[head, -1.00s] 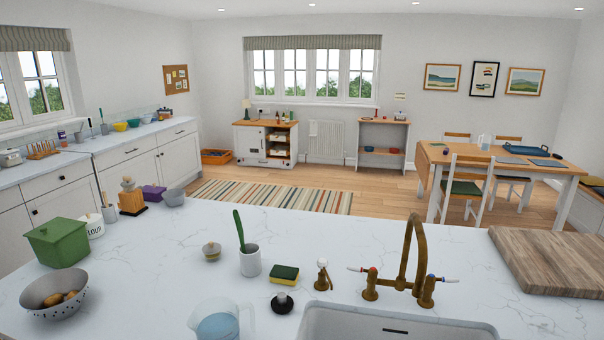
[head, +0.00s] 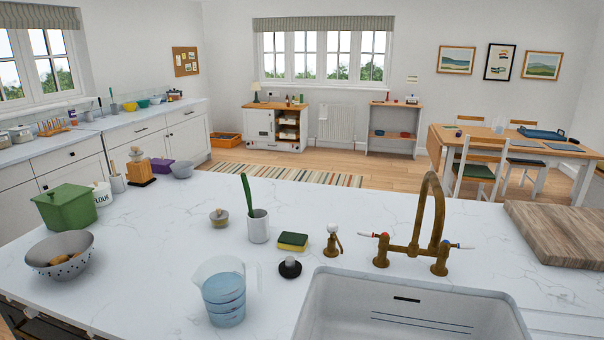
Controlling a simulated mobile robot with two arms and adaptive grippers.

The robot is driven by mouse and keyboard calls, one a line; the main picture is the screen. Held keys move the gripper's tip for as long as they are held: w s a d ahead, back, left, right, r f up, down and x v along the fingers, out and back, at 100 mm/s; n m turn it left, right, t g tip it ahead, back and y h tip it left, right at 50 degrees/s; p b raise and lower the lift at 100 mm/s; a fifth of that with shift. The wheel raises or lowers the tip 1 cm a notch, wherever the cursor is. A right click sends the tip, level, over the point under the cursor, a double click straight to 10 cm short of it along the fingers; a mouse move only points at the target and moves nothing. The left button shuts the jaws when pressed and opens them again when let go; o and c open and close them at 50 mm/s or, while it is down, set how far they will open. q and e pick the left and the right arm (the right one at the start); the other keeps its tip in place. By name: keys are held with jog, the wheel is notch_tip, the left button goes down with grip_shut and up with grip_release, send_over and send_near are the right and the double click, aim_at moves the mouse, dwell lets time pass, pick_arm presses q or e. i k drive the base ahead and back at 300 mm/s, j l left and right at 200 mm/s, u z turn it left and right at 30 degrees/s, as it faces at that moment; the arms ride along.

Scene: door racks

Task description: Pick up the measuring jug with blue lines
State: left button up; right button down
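The measuring jug with blue lines (head: 224,296) stands upright on the near part of the white marble counter (head: 150,268), left of the sink. It is clear, with blue lines around its body, a bluish lower part and a handle on its right side. Neither of my grippers shows in the head view.
Right of the jug are a black sink plug (head: 290,268), a sponge (head: 292,241), the sink (head: 410,315) and a brass tap (head: 430,225). A white pot (head: 258,228) with a green utensil stands behind. A colander (head: 60,256) and green bin (head: 67,207) are left.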

aim_at(221, 281)
jog(key=k+l+z, duration=0.3)
jog(key=z, duration=0.15)
jog(key=k+l+z, duration=0.4)
jog(key=i+l, duration=0.05)
jog(key=i, duration=0.05)
